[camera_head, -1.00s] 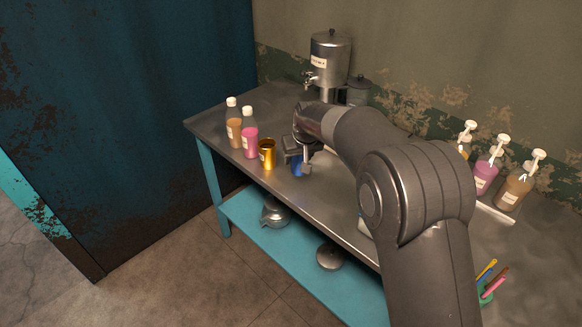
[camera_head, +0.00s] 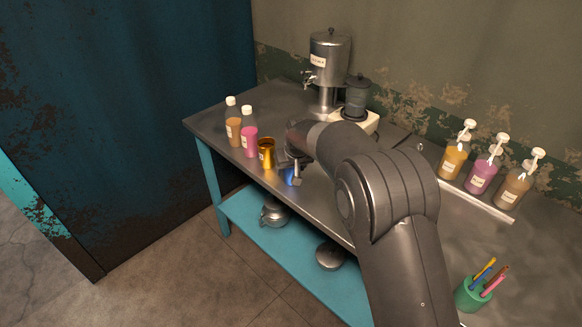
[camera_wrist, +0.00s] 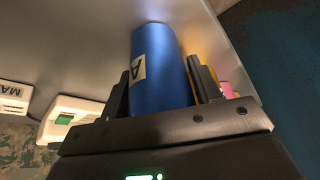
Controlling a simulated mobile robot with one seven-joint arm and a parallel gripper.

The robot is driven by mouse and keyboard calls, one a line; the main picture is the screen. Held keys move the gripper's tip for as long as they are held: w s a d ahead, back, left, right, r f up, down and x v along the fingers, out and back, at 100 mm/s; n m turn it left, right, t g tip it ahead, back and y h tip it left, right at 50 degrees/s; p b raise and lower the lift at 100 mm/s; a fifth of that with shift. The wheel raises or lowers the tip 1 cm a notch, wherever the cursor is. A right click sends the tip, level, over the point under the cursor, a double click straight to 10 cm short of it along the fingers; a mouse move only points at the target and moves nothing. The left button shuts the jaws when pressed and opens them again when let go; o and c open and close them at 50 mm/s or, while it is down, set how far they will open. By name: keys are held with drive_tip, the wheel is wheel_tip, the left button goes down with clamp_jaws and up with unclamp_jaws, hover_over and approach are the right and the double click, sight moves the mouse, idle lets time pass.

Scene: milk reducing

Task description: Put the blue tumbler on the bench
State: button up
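The blue tumbler (camera_wrist: 160,75) fills the middle of the wrist view, with a pale label marked "A". My gripper (camera_wrist: 160,85) has one finger on each side of it and looks shut on it. In the head view the tumbler (camera_head: 289,177) shows as a small blue patch under my gripper (camera_head: 296,170), near the front edge of the bench (camera_head: 330,205). My gripper hides most of it there. Its far end is close to the grey bench top in the wrist view; I cannot tell whether it touches.
A gold cup (camera_head: 266,154) stands just left of my gripper, beside the pink bottle (camera_head: 249,142) and the orange bottle (camera_head: 234,130). A dispenser (camera_head: 328,75) and a dark grinder-like device (camera_head: 357,97) stand behind. Pump bottles (camera_head: 480,175) and a green pen cup (camera_head: 472,295) are at right.

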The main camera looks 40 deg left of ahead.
drive_tip(key=o, duration=0.3)
drive_tip(key=shift+o, duration=0.2)
drive_tip(key=v, duration=1.1)
drive_tip(key=w+d+r+m, duration=0.1)
drive_tip(key=w+d+r, duration=0.15)
drive_tip(key=d, duration=0.35)
drive_tip(key=w+d+r+m+t, duration=0.1)
drive_tip(key=w+d+r, duration=0.1)
drive_tip(key=d+r, duration=0.3)
drive_tip(key=w+d+r+m, duration=0.1)
drive_tip(key=w+d+r, duration=0.15)
drive_tip(key=d, duration=0.55)
drive_tip(key=s+d+r+m+t+h, duration=0.1)
drive_tip(key=d+r, duration=0.2)
drive_tip(key=d, duration=0.6)
drive_tip(key=s+d+r+m, duration=0.1)
drive_tip(key=d+r+m, duration=0.1)
drive_tip(key=d, duration=0.7)
drive_tip(key=s+d+r+m+h, duration=0.1)
drive_tip(key=s+d, duration=0.3)
drive_tip(key=d, duration=0.4)
drive_tip(key=s+d+m+h, duration=0.1)
drive_tip(key=s+d+m, duration=0.1)
drive_tip(key=s+d, duration=0.35)
drive_tip(key=s+d+f+m+t+h, duration=0.1)
drive_tip(key=s+d+f+m, duration=0.2)
drive_tip(key=s+d, duration=0.7)
drive_tip(key=shift+d+f, duration=0.7)
drive_tip(key=shift+d, duration=0.45)
